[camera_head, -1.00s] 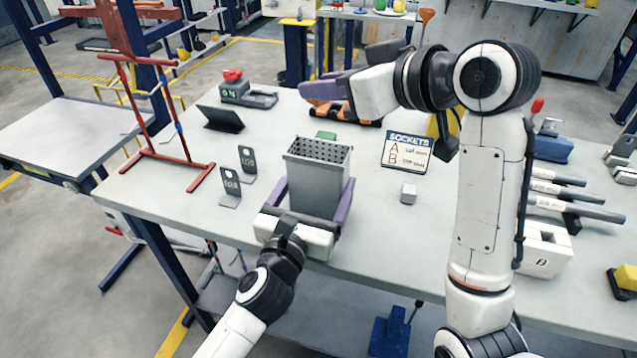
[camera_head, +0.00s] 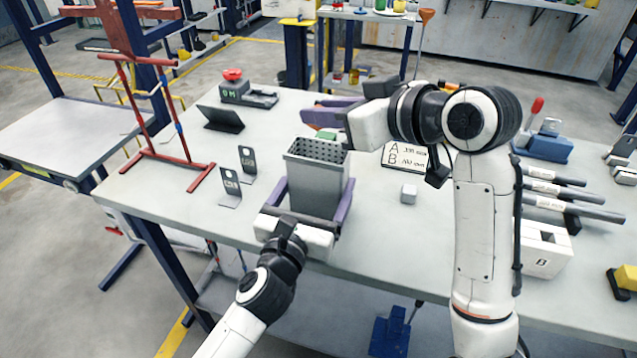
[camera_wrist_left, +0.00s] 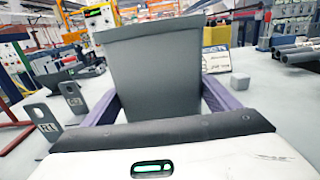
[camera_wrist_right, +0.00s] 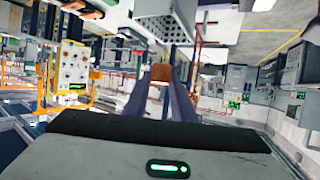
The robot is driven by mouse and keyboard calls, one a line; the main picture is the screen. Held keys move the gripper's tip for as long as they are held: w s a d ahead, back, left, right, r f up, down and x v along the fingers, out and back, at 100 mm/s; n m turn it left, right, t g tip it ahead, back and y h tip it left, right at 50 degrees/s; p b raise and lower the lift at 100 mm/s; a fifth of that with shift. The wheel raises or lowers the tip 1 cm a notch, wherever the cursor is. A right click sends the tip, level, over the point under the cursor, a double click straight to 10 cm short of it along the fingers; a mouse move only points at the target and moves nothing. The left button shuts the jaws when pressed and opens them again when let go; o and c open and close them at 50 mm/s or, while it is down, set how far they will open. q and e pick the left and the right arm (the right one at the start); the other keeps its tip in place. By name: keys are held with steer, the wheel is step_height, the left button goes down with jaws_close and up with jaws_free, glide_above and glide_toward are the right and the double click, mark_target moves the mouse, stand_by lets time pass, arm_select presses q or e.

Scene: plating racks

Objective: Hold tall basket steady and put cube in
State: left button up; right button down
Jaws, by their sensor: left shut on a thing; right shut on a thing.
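The tall grey basket (camera_head: 318,190) stands upright near the table's front edge, its top open with a dotted pattern inside. My left gripper (camera_head: 314,188) is shut on it, a purple finger along each side; the basket also fills the middle of the left wrist view (camera_wrist_left: 155,75). My right gripper (camera_head: 312,115) is just behind and above the basket's rim. In the right wrist view its purple fingers close on a small brown cube (camera_wrist_right: 160,75), with the basket (camera_wrist_right: 165,22) beyond. The held cube is hard to make out in the head view.
A small grey cube (camera_head: 408,194) lies right of the basket. Two dark label stands (camera_head: 230,185) and a red rack (camera_head: 160,150) are at left. The sockets sign (camera_head: 405,157) is partly covered by my right arm. Grey bars (camera_head: 560,190) and a white block (camera_head: 545,250) lie at right.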

steer(key=shift+f, duration=3)
arm_select(q)
steer(key=shift+s+d+r, duration=0.15)
steer(key=shift+s+r, duration=0.05)
arm_select(e)
steer(key=shift+s+d+f, duration=0.15)
steer(key=shift+f, duration=1.55)
steer(key=c, duration=1.4)
jaws_free()
arm_select(q)
steer(key=shift+o, duration=0.2)
steer(key=shift+w+a+f, duration=0.2)
steer(key=shift+w, duration=0.05)
steer(key=shift+c, duration=0.2)
steer(key=shift+s, duration=0.1)
arm_select(e)
steer(key=a+r+v, duration=0.1)
steer(key=r+v, duration=0.1)
steer(key=v, duration=1)
steer(key=shift+d+r, duration=0.25)
steer(key=shift+r, duration=0.1)
arm_select(q)
steer(key=shift+f, duration=0.1)
